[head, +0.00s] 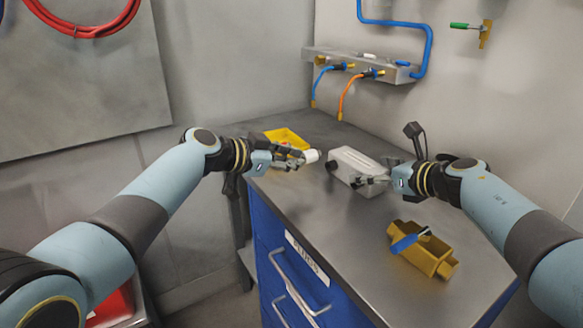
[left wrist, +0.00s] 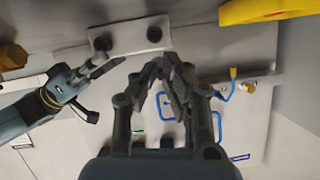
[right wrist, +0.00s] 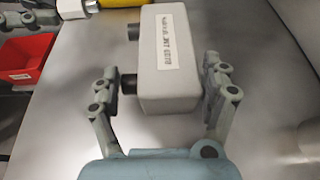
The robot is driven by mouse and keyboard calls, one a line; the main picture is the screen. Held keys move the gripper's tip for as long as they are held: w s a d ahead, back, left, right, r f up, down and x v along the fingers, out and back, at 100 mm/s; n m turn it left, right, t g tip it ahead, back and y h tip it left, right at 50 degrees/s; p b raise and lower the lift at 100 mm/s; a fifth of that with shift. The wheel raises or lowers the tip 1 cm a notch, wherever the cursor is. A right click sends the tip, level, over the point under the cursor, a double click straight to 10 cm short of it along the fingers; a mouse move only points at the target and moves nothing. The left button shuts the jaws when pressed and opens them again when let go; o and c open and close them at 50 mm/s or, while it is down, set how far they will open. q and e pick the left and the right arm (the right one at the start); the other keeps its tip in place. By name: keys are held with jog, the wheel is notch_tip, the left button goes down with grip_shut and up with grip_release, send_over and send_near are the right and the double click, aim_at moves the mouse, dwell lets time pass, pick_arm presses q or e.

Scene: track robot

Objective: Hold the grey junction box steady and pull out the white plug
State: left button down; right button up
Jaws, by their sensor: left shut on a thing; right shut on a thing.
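The grey junction box (head: 350,160) sits on the metal worktop. In the right wrist view the box (right wrist: 170,85) lies between the fingers of my right gripper (right wrist: 165,88), which is shut on it. Two dark stubs show on its left side there, and its port face shows in the left wrist view (left wrist: 128,38). My left gripper (head: 300,156) is shut on the white plug (head: 311,156), left of the box with a gap between them. The left fingertips (left wrist: 158,68) also show in the left wrist view, where the plug is hidden.
A yellow tray (head: 287,135) stands behind my left gripper. A yellow fixture with a blue handle (head: 425,252) sits at the front right of the worktop. A wall bracket (head: 350,62) carries blue and orange hoses. The worktop's left front is clear.

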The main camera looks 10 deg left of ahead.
pick_arm(q)
jog(key=shift+r, duration=1.7)
pick_arm(e)
jog(key=shift+f, duration=0.1)
jog(key=o, duration=1.2)
jog(key=shift+d, duration=0.1)
